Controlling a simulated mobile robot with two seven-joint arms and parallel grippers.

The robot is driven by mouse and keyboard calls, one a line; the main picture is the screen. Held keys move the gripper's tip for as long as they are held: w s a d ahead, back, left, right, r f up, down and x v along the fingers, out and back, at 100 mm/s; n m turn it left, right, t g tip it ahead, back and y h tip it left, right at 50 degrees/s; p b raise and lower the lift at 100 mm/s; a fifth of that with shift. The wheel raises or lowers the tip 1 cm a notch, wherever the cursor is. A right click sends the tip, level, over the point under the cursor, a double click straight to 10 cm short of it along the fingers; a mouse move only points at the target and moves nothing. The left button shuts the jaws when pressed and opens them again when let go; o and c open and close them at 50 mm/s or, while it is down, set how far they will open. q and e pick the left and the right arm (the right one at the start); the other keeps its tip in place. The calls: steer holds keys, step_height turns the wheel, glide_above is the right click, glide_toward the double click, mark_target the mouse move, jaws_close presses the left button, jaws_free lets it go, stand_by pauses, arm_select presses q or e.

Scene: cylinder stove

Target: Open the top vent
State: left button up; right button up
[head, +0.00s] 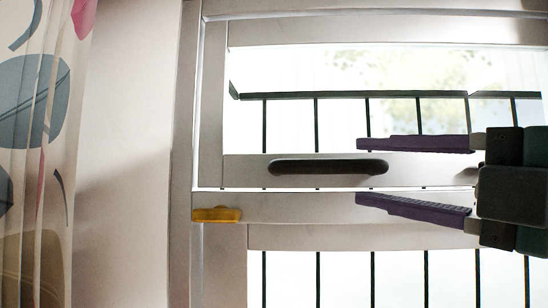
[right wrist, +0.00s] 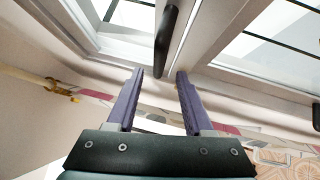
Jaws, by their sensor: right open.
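The top vent is the upper window pane in a pale frame (head: 212,100). A long dark handle (head: 300,167) runs along its lower rail, and it also shows in the right wrist view (right wrist: 165,38). The vent looks closed or nearly so, with a thin bright line under its lower rail. My right gripper (head: 357,170) comes in from the right, open and empty. One purple finger is above the handle's right end in the picture and one below. In the right wrist view the handle's near end lies between the fingertips (right wrist: 160,73); contact cannot be told. My left gripper is not in view.
A yellow piece (head: 216,214) sits on the frame below the vent's left corner. A patterned curtain (head: 35,150) hangs at the far left. A lower pane (head: 345,280) is under the vent. Dark railing bars show behind the glass.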

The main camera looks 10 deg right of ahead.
mark_target(338, 163)
steer(key=p+x, duration=0.1)
steer(key=x, duration=0.1)
steer(key=p+x, duration=0.1)
steer(key=p, duration=0.1)
steer(key=p+x, duration=0.1)
steer(key=x, duration=0.1)
steer(key=shift+w+a+r, duration=0.2)
steer(key=shift+w+r, duration=0.05)
steer(key=shift+r, duration=0.1)
steer(key=shift+w+a+f+p, duration=0.15)
steer(key=shift+w+a+p, duration=0.15)
steer(key=shift+w+p, duration=0.15)
jaws_close()
stand_by(0.7)
